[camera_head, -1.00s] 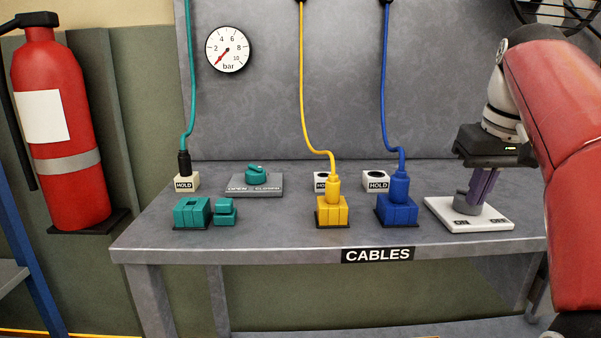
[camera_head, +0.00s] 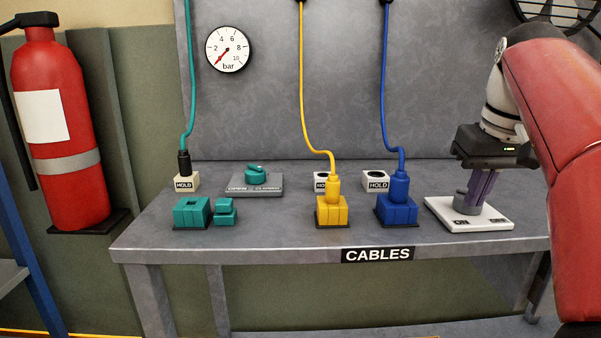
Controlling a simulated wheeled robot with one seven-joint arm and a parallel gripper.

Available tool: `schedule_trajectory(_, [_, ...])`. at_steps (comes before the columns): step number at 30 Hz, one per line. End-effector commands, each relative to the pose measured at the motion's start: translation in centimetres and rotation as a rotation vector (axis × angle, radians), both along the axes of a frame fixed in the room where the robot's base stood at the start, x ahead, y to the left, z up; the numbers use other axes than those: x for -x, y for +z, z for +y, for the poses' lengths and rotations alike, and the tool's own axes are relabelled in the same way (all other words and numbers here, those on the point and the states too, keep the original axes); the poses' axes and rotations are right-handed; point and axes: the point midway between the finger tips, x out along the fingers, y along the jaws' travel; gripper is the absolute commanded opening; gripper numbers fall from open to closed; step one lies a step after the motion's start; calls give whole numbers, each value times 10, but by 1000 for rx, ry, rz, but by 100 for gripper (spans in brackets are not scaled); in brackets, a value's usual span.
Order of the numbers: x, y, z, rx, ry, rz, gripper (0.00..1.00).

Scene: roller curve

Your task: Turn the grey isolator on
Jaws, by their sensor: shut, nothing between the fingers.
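The grey isolator (camera_head: 461,202) is a small dark grey knob on a white base plate (camera_head: 440,212) at the right of the bench. The plate reads ON at its front left and OFF at its right. The knob sits toward the ON side, partly hidden by my gripper. My gripper (camera_head: 475,208) points down over the plate, with its purple fingers shut and empty. The fingertips are just right of the knob, very close to it; I cannot tell whether they touch.
On the bench (camera_head: 290,235) stand a blue plug in its socket (camera_head: 397,208), a yellow plug in its socket (camera_head: 332,210), a teal socket (camera_head: 192,212) and a teal valve on an OPEN/CLOSED plate (camera_head: 255,180). A red fire extinguisher (camera_head: 60,130) stands at the left.

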Motion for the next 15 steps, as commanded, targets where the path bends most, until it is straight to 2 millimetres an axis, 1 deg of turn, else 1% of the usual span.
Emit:
schedule_trajectory(2, [-1,6,0,1,0,-2,0])
schedule_trajectory(12, [-1,46,0,1,1,-3,0])
schedule_trajectory(15, [-1,55,0,0,1,-2,0])
